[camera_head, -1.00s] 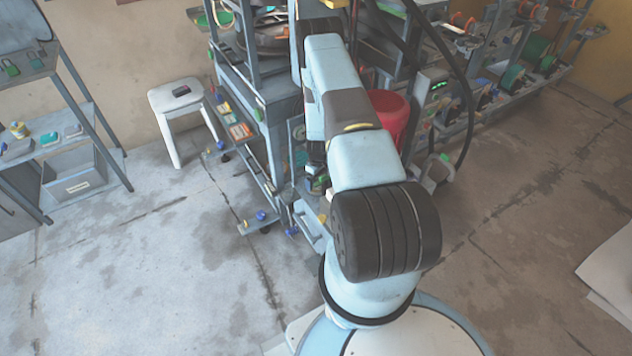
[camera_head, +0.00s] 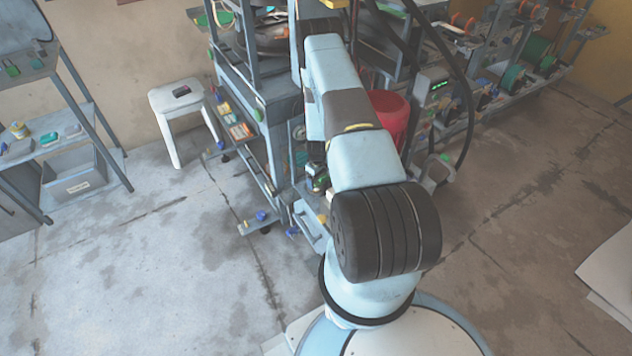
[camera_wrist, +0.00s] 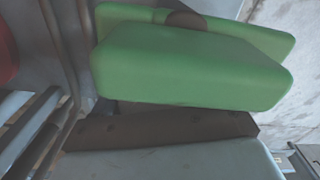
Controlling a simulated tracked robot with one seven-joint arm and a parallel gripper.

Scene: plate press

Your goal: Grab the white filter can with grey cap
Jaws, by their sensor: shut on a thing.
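In the wrist view the two green fingers of my gripper (camera_wrist: 192,32) lie close together, shut on a small dark grey-brown rounded piece (camera_wrist: 185,19) between them. Its place and shape fit the filter can's cap, but most of it is hidden by the near finger. No white can body shows in either view. In the head view my arm covers the gripper and whatever it holds.
A grey-blue rack (camera_head: 283,108) stands under and beside my arm, with a red rounded container (camera_head: 389,112) to its right. A white stool (camera_head: 178,101) stands at the wall. A shelf (camera_head: 62,140) stands at the left. The floor (camera_head: 130,265) at lower left is open.

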